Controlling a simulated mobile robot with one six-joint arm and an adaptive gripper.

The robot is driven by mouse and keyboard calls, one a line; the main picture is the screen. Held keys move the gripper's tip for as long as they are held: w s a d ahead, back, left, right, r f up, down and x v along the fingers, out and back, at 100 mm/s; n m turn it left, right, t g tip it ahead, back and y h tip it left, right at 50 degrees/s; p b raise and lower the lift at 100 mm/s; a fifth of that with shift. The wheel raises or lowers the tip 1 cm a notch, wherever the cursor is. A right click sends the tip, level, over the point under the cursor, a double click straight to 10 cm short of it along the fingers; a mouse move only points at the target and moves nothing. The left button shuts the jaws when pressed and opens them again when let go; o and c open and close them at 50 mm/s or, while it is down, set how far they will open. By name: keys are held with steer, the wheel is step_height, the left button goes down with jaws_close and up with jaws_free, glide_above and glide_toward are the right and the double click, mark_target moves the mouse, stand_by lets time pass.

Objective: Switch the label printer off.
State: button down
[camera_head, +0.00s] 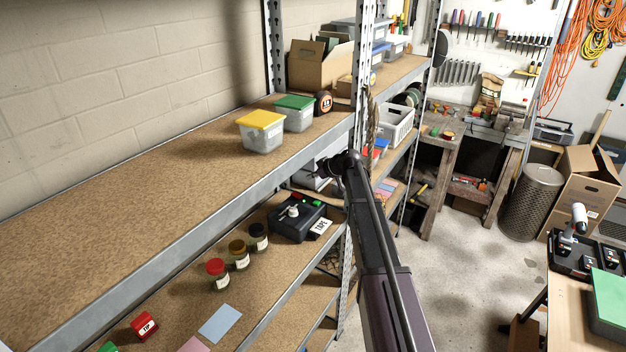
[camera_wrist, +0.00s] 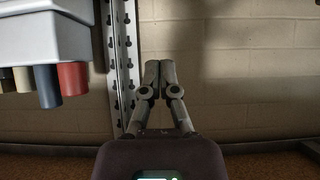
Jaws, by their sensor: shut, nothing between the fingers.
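The label printer (camera_head: 294,222) appears to be the dark box on the lower shelf in the head view. A white label strip reading "TAPE" (camera_head: 321,227) lies at its right side. It has a pale knob-like part and a green part on top; the switch position is too small to tell. The printer is not recognizable there.
The upper shelf (camera_head: 130,180) overhangs the printer's shelf. A metal post (camera_head: 364,75) stands near my arm. Jars (camera_head: 239,255) stand left of the printer. Yellow-lidded (camera_head: 262,132) and green-lidded (camera_head: 294,113) boxes sit above. The wrist view shows a grey box (camera_wrist: 45,35) at upper left.

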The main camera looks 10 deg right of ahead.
steer(key=b, duration=0.5)
glide_above(297, 195)
steer(key=f, duration=0.5)
steer(key=shift+d, duration=0.25)
steer(key=shift+w+a+f+b, duration=0.1)
steer(key=shift+a+f+b, duration=0.05)
steer(key=shift+f+b, duration=0.75)
steer(key=shift+a+f+b, duration=0.1)
steer(key=shift+f+b, duration=0.6)
steer(key=shift+f, duration=0.25)
steer(key=shift+d, duration=0.1)
